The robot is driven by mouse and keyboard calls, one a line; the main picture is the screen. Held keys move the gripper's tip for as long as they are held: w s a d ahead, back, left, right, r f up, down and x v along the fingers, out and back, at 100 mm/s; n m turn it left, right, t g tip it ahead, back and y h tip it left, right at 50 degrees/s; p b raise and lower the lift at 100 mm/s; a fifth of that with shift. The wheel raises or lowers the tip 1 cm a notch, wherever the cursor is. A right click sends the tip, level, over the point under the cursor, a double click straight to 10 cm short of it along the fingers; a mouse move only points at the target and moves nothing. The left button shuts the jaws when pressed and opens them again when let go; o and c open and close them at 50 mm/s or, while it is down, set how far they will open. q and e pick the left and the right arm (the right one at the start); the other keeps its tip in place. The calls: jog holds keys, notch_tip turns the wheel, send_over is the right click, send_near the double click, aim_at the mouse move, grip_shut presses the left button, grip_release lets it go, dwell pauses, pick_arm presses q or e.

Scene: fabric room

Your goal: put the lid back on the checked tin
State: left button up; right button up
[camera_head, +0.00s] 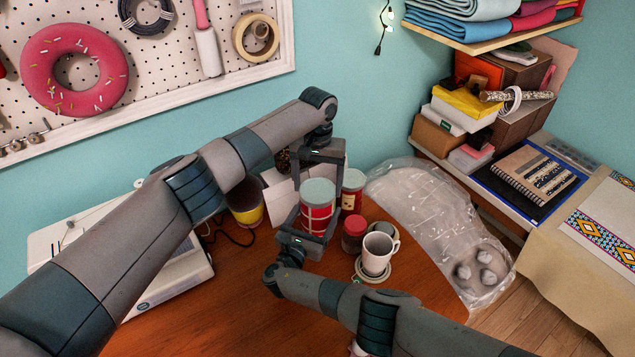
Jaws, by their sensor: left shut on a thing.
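A red tin (316,222) with pale bands stands on the wooden table; I cannot make out a check pattern on it. A pale grey-green round lid (318,191) is at its top; I cannot tell whether it is seated or just above the rim. My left gripper (320,172) reaches down from above, shut on the lid, with its fingers at the lid's sides. My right gripper (310,227) comes from the front, with its fingers on either side of the tin's body. Whether they press on it is unclear.
A second red tin (353,190) with a grey lid stands close behind on the right. A small red-lidded jar (354,233) and a white mug (377,254) on a saucer (373,276) stand to the right. A clear plastic bag (425,205) lies beyond.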

pick_arm(q)
jog(key=shift+f, duration=0.2)
jog(key=o, duration=1.1)
notch_tip(320, 180, up, 12)
pick_arm(e)
jog(key=o, duration=1.6)
jog(key=shift+s, duration=0.1)
